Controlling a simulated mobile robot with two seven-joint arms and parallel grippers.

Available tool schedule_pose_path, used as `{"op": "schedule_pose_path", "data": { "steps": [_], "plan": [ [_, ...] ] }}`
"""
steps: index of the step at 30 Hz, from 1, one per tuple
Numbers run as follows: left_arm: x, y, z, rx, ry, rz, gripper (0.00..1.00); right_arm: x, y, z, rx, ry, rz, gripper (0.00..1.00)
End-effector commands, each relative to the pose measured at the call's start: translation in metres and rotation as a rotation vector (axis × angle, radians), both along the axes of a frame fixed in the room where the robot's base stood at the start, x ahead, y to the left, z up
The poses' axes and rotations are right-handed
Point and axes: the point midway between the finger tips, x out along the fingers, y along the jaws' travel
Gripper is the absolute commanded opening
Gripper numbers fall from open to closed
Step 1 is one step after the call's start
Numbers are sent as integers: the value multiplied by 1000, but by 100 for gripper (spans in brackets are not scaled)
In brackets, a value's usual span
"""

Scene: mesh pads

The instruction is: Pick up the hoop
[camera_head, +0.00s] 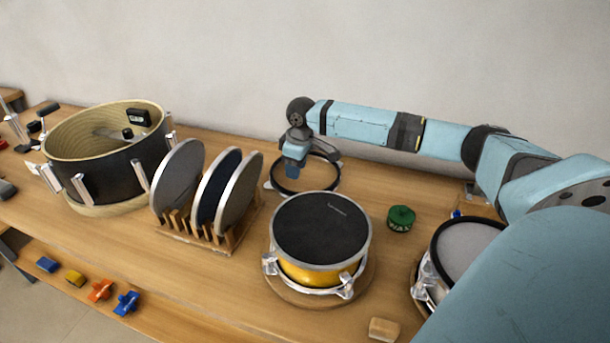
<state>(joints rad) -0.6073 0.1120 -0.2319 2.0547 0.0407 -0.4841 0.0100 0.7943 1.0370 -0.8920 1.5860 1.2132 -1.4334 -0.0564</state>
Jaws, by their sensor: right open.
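The hoop (333,183) is a thin black ring with a pale outer edge. It lies on the wooden table toward the back, behind the yellow drum pad. My right arm reaches in from the right, and my right gripper (293,170) points down over the left-back part of the hoop. The gripper is open. It hides part of the ring, and I cannot tell whether its fingers touch it. My left gripper is not in view.
A black drum shell (110,172) stands at left. A wooden rack (222,241) holds three upright discs. A yellow drum with a dark mesh pad (322,228) is in front of the hoop. A green round piece (401,218) and another drum (465,247) are right. Small coloured parts lie front left.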

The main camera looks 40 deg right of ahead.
Motion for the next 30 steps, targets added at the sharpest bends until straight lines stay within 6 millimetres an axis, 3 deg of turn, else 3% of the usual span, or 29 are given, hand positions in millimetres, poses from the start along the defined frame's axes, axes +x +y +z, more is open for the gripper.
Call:
{"op": "schedule_pose_path", "data": {
  "steps": [3,14,21,29,30],
  "plan": [
    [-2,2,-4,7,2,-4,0,2,2,-22,0,1,0,40],
    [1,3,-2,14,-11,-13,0,3,3,-49,-1,2,1,40],
    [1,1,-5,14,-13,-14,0,5,6,-85,0,2,1,40],
    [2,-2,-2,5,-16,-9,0,6,5,-90,-1,-1,1,40],
    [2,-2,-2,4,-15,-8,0,5,5,-90,-1,-1,1,36]
  ]
}}
